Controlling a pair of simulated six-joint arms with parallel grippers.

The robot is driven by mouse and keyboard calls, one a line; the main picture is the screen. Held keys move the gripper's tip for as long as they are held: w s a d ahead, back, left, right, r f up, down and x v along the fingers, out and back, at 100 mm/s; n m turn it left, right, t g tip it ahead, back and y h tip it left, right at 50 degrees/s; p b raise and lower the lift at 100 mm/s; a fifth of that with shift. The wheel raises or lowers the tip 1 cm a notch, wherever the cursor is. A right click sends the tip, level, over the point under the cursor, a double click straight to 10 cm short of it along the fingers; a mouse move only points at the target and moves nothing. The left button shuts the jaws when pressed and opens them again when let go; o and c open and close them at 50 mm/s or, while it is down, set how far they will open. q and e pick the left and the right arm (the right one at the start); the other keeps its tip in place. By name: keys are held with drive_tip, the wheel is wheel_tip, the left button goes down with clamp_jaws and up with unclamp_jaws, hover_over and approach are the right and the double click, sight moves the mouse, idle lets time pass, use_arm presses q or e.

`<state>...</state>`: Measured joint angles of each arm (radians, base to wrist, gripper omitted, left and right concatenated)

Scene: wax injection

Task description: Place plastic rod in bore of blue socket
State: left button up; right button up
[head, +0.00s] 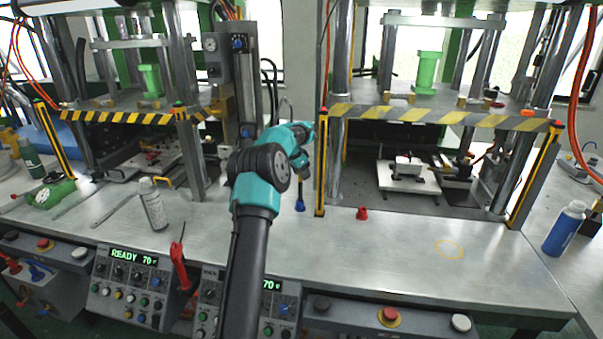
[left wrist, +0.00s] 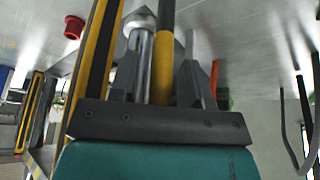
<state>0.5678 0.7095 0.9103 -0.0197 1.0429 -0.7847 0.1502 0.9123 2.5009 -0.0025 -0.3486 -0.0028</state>
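My left gripper (head: 305,148) is raised beside the front post of the right press, above the bench. A small blue piece (head: 300,205), likely the blue socket, shows below it at the bench top; a dark stem shows just above the piece. In the left wrist view the dark gripper fingers (left wrist: 158,80) point up the picture. A silver cylinder with a conical tip (left wrist: 141,50) and a yellow bar (left wrist: 164,45) show between them; I cannot tell whether either is held. I cannot make out the plastic rod for certain, and the socket's bore is not visible. My right gripper is not in view.
A red cup-like piece (head: 362,213) stands right of the blue one. The yellow-and-black post (head: 321,170) is close beside my left gripper. A spray can (head: 153,206) is at left, a blue bottle (head: 564,228) at right.

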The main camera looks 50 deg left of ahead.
use_arm(q)
drive_tip(key=shift+r, duration=0.1)
drive_tip(key=v, duration=1.2)
drive_tip(key=shift+w+d+r, duration=0.1)
drive_tip(key=shift+w+r, duration=0.05)
drive_tip(key=shift+r, duration=0.05)
idle(0.4)
